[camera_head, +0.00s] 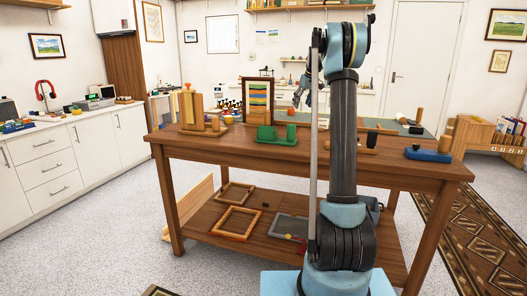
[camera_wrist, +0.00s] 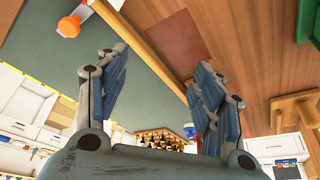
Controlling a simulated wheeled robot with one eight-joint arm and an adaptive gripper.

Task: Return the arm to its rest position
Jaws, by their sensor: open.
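My gripper (camera_head: 303,92) is raised above the wooden workbench (camera_head: 235,143), toward its far side in the head view. In the wrist view my gripper (camera_wrist: 160,62) has its two blue-grey fingers spread wide, with nothing between them. My arm stands upright in front of the bench, with its elbow high near the top of the head view. It hides part of the bench top.
On the bench are a framed print (camera_head: 258,99), a green holder (camera_head: 276,135), a wooden rack (camera_head: 202,120), a blue tool (camera_head: 428,154) and a green mat (camera_wrist: 150,75). Empty frames (camera_head: 236,222) lie on the lower shelf. White cabinets (camera_head: 50,160) line the left.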

